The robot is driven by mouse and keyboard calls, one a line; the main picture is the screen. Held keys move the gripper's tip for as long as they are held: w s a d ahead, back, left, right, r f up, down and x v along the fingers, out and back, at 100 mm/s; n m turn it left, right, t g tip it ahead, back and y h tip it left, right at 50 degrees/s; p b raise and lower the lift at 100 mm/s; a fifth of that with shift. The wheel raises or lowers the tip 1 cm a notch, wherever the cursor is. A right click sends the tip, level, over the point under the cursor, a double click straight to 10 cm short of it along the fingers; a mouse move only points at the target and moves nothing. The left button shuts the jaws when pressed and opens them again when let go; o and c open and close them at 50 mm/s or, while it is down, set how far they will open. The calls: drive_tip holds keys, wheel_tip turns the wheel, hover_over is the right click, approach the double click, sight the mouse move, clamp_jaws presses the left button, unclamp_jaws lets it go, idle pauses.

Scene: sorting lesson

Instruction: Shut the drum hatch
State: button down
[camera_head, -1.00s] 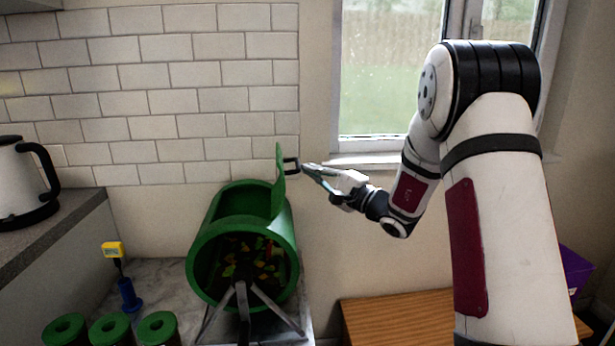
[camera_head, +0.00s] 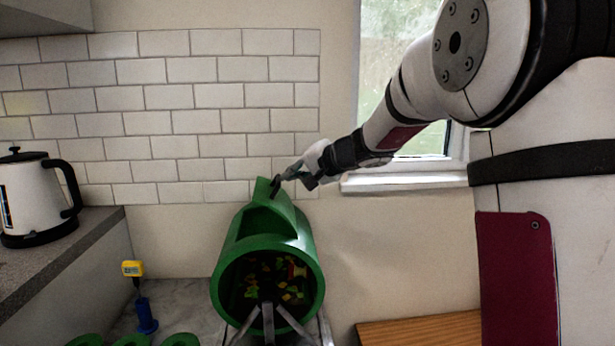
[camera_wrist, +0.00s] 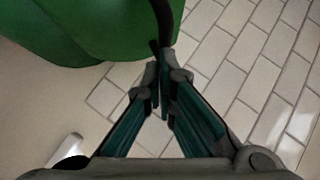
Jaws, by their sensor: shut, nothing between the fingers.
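The green drum (camera_head: 318,262) lies on its side on a metal stand, its round open end facing me with colourful pieces inside. Its green hatch (camera_head: 262,190) stands tilted up at the top, partly open, leaning left over the opening. The hatch's dark handle (camera_head: 275,187) is on its outer side. My gripper (camera_head: 287,176) is shut and empty, right beside the handle. In the wrist view, the shut fingertips (camera_wrist: 165,72) are at the lower end of the dark handle (camera_wrist: 163,22), with green hatch or drum surface (camera_wrist: 75,30) to the left. Whether they touch is unclear.
A kettle (camera_head: 38,200) stands on the left counter. A yellow-and-blue tool (camera_head: 146,315) and green-lidded jars (camera_head: 180,340) are in front left of the drum. A tiled wall (camera_head: 160,125) is behind. A window sill (camera_head: 405,183) and wooden surface (camera_head: 420,330) are to the right.

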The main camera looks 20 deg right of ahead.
sight(255, 190)
drive_tip(key=a+p, duration=0.1)
drive_tip(key=a+n+h+p, duration=0.1)
drive_tip(key=a+g+p, duration=0.1)
drive_tip(key=shift+w+a+h, duration=0.3)
drive_tip(key=shift+w+h, duration=0.05)
drive_tip(key=shift+h, duration=0.05)
drive_tip(key=a+p, duration=0.1)
drive_tip(key=a+f+n+g+h+p, duration=0.1)
drive_tip(key=p, duration=0.1)
drive_tip(key=shift+w+a+f+h, duration=0.15)
drive_tip(key=shift+w+a+h, duration=0.05)
drive_tip(key=shift+w+h, duration=0.15)
drive_tip(key=shift+w+a+f+n+h+p, duration=0.1)
drive_tip(key=shift+a+f+n+h+p, duration=0.15)
drive_tip(key=shift+a+f+n+p, duration=0.25)
drive_tip(key=shift+w+f+p, duration=0.1)
drive_tip(key=shift+p, duration=0.2)
drive_tip(key=shift+w+a+f, duration=0.15)
drive_tip(key=shift+a+f, duration=0.35)
drive_tip(key=shift+a, duration=0.05)
drive_tip(key=shift+w+a+f, duration=0.15)
drive_tip(key=shift+a+f, duration=0.3)
drive_tip(key=shift+a, duration=0.1)
